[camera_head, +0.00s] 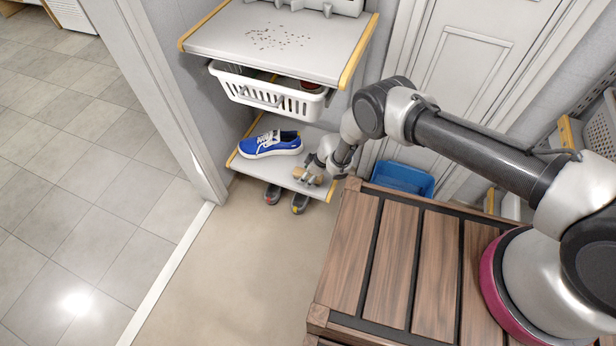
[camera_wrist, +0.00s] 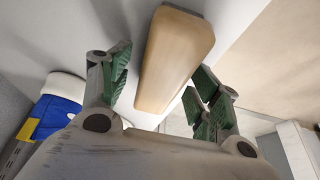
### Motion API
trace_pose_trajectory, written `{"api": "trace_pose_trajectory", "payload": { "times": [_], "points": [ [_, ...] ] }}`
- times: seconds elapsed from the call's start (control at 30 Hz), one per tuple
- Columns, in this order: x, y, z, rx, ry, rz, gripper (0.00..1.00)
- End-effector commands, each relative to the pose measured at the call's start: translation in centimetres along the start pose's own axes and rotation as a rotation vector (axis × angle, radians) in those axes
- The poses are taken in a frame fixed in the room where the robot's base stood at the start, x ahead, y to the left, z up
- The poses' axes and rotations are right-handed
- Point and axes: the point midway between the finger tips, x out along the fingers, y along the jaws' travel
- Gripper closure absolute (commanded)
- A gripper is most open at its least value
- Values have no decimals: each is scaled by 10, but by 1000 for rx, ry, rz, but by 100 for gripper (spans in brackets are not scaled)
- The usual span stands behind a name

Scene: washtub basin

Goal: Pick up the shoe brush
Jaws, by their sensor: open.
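The shoe brush shows in the wrist view as a light wooden block (camera_wrist: 172,60), lying on a pale shelf. My gripper (camera_wrist: 158,85) is open, with one green-padded finger on each side of the block. I cannot tell whether either finger touches it. In the head view my gripper (camera_head: 315,173) is over the right part of the low shelf (camera_head: 267,172), and the brush (camera_head: 308,178) shows as a small tan patch between its fingers. The brush's bristles are hidden.
A blue shoe (camera_head: 271,144) stands left of my gripper on the same shelf; it also shows in the wrist view (camera_wrist: 60,110). Dark shoes (camera_head: 299,203) sit on the floor below. A white basket (camera_head: 268,95) hangs above. A blue bin (camera_head: 402,178) is to the right.

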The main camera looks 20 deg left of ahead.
Motion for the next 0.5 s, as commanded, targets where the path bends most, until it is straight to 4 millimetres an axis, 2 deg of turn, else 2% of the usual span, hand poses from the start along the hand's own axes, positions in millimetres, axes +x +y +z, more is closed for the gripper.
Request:
{"api": "trace_pose_trajectory", "payload": {
  "times": [0.07, 0.1, 0.37, 0.5],
  "points": [
    [0, 0, 0, 0, 0, 0, 38],
    [0, 0, 0, 0, 0, 0, 41],
    [0, 0, 0, -1, 0, 0, 88],
    [0, 0, 0, -1, 0, 0, 88]
  ]
}}
